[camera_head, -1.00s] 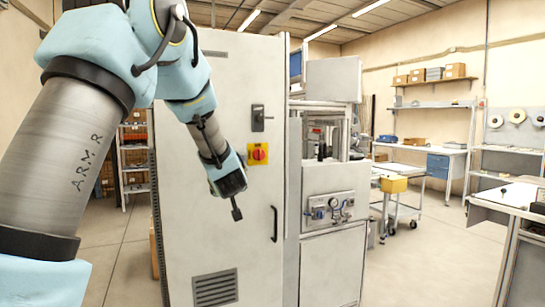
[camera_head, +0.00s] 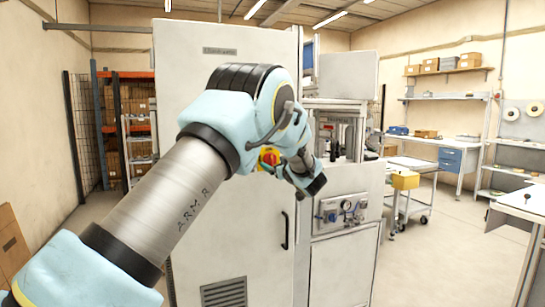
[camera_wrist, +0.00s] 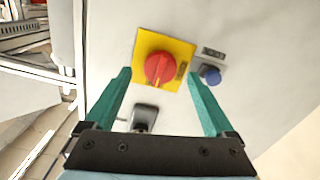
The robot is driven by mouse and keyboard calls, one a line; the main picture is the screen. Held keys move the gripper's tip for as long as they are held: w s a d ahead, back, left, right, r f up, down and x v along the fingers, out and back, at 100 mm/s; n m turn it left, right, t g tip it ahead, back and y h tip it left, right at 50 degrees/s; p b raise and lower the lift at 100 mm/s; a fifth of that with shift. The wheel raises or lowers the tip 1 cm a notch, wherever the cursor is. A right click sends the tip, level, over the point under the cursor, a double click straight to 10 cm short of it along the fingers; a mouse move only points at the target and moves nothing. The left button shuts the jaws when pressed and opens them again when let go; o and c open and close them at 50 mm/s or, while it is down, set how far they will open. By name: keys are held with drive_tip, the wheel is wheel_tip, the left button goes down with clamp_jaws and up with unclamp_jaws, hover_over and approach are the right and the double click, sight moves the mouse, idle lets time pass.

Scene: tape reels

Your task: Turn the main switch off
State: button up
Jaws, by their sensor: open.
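The main switch is a red rotary knob (camera_wrist: 160,68) on a yellow plate (camera_wrist: 183,51), fixed to the light grey cabinet (camera_head: 215,75). In the head view the red knob (camera_head: 270,157) shows only in part behind my arm. My gripper (camera_wrist: 158,76) is open and empty, facing the panel. In the wrist view its two green fingers stand either side of the lower part of the yellow plate. The knob appears between and just beyond the fingertips; I see no contact. In the head view my gripper (camera_head: 313,187) is right of the switch, its fingers hard to make out.
A blue button (camera_wrist: 210,75) under a small label is right of the plate in the wrist view. A black latch (camera_wrist: 144,117) appears between the fingers. The cabinet's door handle (camera_head: 285,230) sits lower down. A machine with gauges (camera_head: 342,211) stands at right.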

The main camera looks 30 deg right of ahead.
sight(271, 159)
drive_tip(key=shift+w+d+p, duration=0.15)
drive_tip(key=shift+w+p, duration=0.25)
drive_tip(key=shift+w, duration=1.05)
drive_tip(key=c, duration=1.4)
